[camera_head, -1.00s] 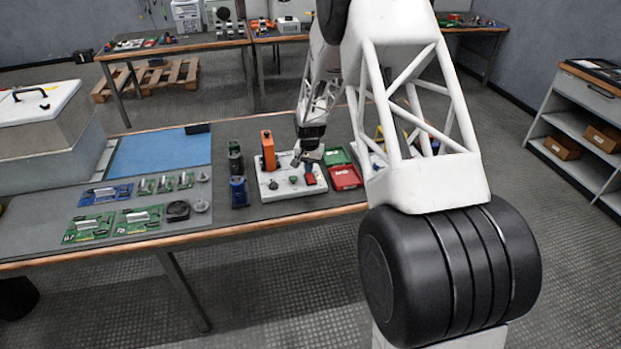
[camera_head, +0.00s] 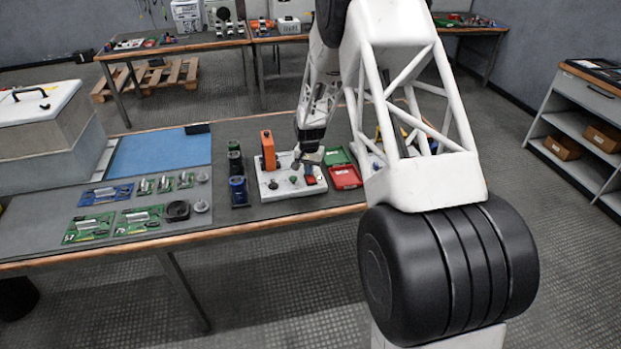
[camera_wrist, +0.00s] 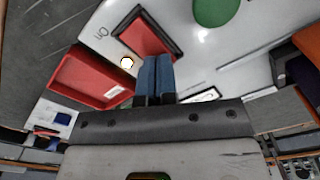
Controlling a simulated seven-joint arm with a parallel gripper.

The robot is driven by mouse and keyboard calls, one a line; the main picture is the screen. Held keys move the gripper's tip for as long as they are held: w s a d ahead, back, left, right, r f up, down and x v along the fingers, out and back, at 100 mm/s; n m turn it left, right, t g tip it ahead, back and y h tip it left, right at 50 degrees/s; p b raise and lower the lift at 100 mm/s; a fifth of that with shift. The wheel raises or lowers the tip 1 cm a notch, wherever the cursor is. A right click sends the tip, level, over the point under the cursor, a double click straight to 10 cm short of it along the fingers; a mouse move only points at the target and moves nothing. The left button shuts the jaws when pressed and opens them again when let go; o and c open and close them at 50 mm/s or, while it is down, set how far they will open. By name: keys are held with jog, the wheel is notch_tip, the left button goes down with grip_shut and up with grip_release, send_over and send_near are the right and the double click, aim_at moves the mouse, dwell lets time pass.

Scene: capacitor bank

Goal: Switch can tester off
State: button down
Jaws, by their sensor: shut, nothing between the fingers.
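The can tester is a white panel (camera_head: 275,192) on the bench with an orange upright block (camera_head: 268,150) at its back left. A red rocker switch (camera_wrist: 150,38) in a black frame shows in the wrist view, with the printed word "On" and a bright white round spot beside it. A green round knob (camera_wrist: 215,12) is at the top. My gripper (camera_wrist: 158,68) has blue fingertips pressed together, empty, just below the switch in the picture; contact cannot be told. In the head view my gripper (camera_head: 300,163) is low over the panel, its tips hard to make out.
A red bin (camera_head: 345,177) and a green bin (camera_head: 336,157) stand right of the panel. Blue and dark components (camera_head: 238,190) stand to its left. Circuit boards (camera_head: 138,220) and a blue mat (camera_head: 160,153) lie further left. The bench's front edge (camera_head: 290,217) is close to the panel.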

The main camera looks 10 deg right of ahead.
jog(key=shift+f, duration=0.3)
jog(key=shift+r, duration=0.1)
dwell(0.3)
jog(key=shift+r, duration=3.45)
